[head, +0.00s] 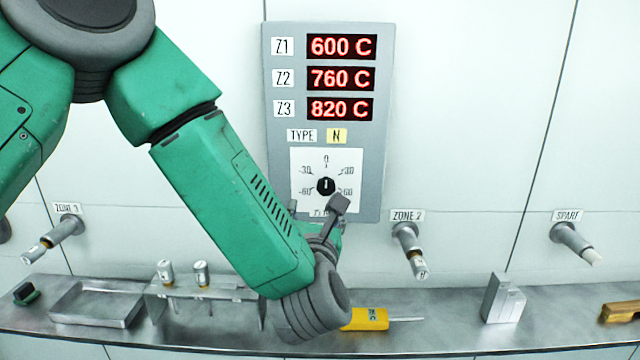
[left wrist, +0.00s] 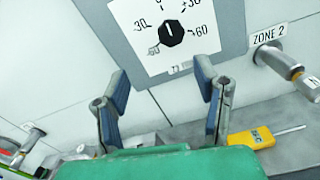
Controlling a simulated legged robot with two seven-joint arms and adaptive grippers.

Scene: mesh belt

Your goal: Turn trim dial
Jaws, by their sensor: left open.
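The trim dial (head: 326,186) is a small black knob on a white scale plate marked 0, 30 and 60 on both sides. Its white mark points up, about at 0. It also shows in the left wrist view (left wrist: 171,34), above and beyond my fingers. My left gripper (head: 317,206) is open and empty, just below the dial in the head view, with one finger at each side. In the left wrist view the gap between the fingers (left wrist: 161,78) lies below the knob, and they appear apart from it. My right gripper is not in view.
The grey panel (head: 378,150) shows red readouts of 600, 760 and 820 C. Wall probes stick out at ZONE 3 (head: 57,237), ZONE 2 (head: 408,245) and SPARE (head: 572,242). A shelf (head: 440,335) below carries a yellow meter (head: 366,319), a tray (head: 97,304) and grey blocks (head: 502,299).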

